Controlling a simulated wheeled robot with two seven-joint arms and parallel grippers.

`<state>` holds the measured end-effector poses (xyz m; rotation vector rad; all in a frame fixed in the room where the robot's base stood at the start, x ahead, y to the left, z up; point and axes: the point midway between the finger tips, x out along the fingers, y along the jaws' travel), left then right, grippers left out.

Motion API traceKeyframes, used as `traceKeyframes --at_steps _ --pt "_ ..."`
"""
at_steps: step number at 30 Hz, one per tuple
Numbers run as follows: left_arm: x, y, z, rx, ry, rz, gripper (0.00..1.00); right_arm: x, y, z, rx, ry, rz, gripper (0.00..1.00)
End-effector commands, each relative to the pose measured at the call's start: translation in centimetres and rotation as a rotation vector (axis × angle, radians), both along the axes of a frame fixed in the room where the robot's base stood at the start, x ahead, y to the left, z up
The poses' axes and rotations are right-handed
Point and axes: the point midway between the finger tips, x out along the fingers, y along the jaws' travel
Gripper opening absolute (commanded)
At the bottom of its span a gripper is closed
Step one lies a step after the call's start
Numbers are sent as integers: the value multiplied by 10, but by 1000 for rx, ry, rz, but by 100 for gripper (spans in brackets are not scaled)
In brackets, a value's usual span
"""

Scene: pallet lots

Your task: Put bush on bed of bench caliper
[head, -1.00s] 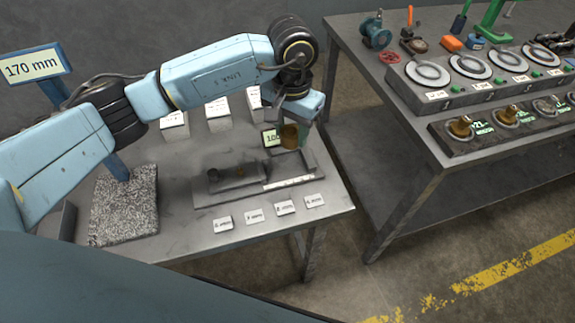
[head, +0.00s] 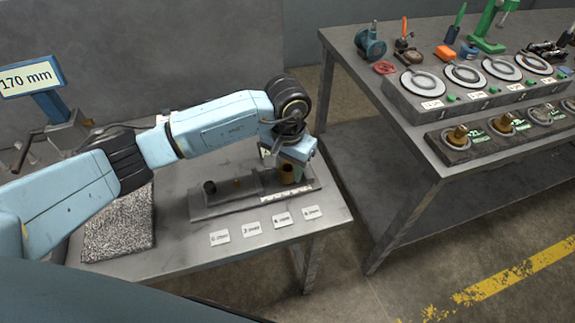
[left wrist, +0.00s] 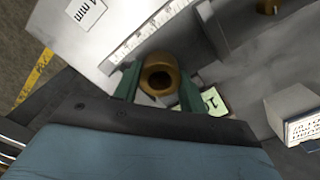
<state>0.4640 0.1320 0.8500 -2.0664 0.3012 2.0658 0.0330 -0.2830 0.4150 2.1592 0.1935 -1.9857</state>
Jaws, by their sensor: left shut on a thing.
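The bench caliper (head: 225,203) lies on the left table, a dark flat bed with a pale scale strip along its front edge. My left gripper (head: 289,170) is over the right part of that bed and is shut on a brass bush (head: 287,175). In the left wrist view the bush (left wrist: 158,74) shows its round bore between the green fingers, beside the scale (left wrist: 150,30). The bush is at or just above the bed; I cannot tell whether it touches. My right gripper is not in view.
Several small white label cards (head: 251,229) lie in front of the caliper. A speckled plate (head: 120,228) is at the left, with a 170 mm sign (head: 28,77) behind it. The right table (head: 400,160) carries dials, and brass bushes on a dark rack (head: 500,130).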

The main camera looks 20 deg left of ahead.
Motion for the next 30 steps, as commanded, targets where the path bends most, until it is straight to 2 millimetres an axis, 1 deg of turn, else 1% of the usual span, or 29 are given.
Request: traceKeyframes --at_steps 2,3,4,12,16,20,27,30 --pt "0 0 -2 0 -1 0 14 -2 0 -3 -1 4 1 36" --pt "0 0 -2 0 0 0 47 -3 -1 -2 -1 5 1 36" --pt "0 0 -2 0 0 0 51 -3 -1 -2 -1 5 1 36" --pt "0 0 -1 0 0 0 51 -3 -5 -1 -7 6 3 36" --pt "0 0 4 0 0 0 51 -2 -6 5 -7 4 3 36" --pt "2 1 27 0 -5 -1 51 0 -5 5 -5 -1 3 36" --pt "1 1 80 1 -6 0 51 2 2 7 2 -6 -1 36" --pt "1 0 98 0 -4 -1 51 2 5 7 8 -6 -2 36"
